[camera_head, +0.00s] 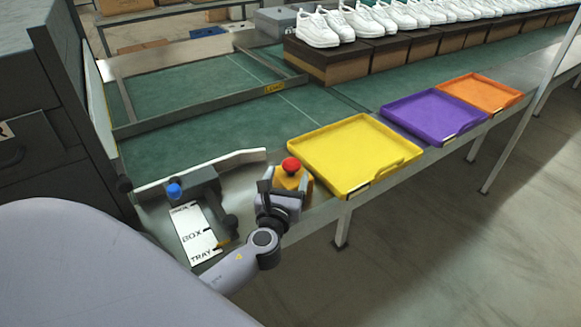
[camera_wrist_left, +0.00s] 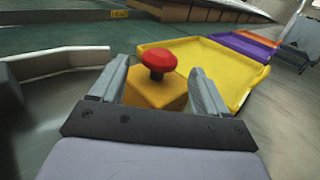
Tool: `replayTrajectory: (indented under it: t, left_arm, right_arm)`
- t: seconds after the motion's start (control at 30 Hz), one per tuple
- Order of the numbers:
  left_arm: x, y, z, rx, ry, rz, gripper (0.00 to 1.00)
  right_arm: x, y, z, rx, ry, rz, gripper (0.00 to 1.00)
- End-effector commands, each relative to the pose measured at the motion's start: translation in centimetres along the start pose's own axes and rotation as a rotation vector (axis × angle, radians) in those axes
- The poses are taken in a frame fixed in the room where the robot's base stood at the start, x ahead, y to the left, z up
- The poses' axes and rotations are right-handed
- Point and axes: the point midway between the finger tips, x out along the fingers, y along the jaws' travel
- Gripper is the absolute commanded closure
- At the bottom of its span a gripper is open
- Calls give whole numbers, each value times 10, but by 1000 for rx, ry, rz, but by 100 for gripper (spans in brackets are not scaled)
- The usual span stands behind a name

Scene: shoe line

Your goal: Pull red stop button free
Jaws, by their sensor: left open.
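The red stop button (camera_head: 291,165) sits on top of a yellow box (camera_head: 305,184) at the near edge of the line, just left of the yellow tray. My left gripper (camera_head: 284,187) is open in front of the box. In the left wrist view the red button (camera_wrist_left: 159,60) stands on its yellow box (camera_wrist_left: 158,92) beyond and between the two spread fingers (camera_wrist_left: 160,88). The fingers do not appear to touch the button. The lower part of the box is hidden by my gripper. My right gripper is in neither view.
A yellow tray (camera_head: 352,153), a purple tray (camera_head: 434,116) and an orange tray (camera_head: 480,93) lie along the near edge. A blue-topped lever (camera_head: 174,190) and a white label plate (camera_head: 198,236) are to the left. White shoes (camera_head: 318,29) on boxes line the back.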

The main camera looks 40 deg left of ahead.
Motion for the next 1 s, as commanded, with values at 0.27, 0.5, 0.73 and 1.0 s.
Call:
replayTrajectory:
  t: [0.27,0.5,0.73,1.0]
  left_arm:
    - [31,0,0,0,0,0,25]
    - [35,0,0,-1,1,0,25]
    - [35,0,0,-1,1,0,60]
    - [35,0,3,0,1,0,100]
  right_arm:
    - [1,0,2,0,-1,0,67]
    - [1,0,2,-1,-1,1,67]
    - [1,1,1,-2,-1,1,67]
    - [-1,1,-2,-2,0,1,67]
